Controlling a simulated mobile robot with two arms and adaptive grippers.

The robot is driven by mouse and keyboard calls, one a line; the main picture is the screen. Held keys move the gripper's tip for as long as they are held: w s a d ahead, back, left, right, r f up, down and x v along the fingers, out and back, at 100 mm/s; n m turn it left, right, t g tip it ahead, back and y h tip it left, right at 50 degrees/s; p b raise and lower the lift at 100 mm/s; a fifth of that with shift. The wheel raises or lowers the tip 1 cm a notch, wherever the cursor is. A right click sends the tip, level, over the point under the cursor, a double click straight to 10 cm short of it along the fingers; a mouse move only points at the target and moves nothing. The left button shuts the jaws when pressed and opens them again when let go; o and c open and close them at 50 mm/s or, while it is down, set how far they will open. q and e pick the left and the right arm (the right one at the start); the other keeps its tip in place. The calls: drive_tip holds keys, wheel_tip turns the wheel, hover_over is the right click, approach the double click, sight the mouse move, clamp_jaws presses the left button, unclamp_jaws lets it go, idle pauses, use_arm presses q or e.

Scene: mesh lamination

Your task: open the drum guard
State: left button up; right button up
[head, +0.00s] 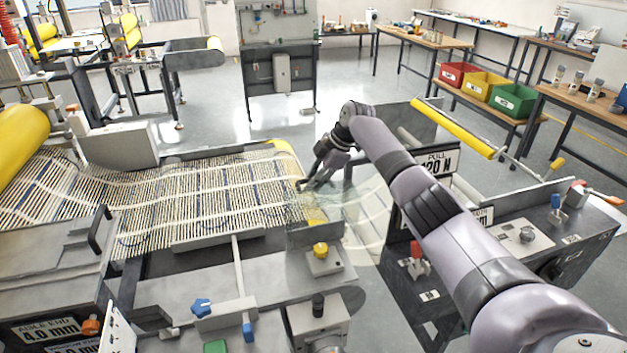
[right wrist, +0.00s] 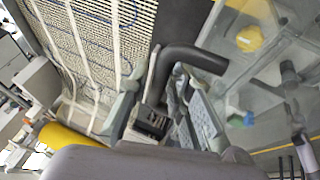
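The clear drum guard (head: 352,206) is a see-through curved cover at the right end of the mesh bed, over the yellow-ended drum. It also shows as a glassy panel in the right wrist view (right wrist: 215,30). My right gripper (head: 308,184) is at the guard's left side, over the mesh edge. In the right wrist view, a dark bent handle (right wrist: 198,57) runs between the fingers of this gripper (right wrist: 165,108). The fingers stand apart on either side of the handle; whether they press on it is unclear. My left gripper is out of view.
Ribbed mesh (head: 190,205) covers the bed to the left. A yellow knob (head: 320,250) sits on the front plate. A console (head: 520,240) with a yellow bar (head: 455,128) stands at the right, beside my right arm. Open floor lies behind.

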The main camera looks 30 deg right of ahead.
drive_tip(key=v, duration=1.1)
drive_tip(key=shift+r, duration=0.35)
drive_tip(key=shift+s+d, duration=0.1)
drive_tip(key=shift+d, duration=0.05)
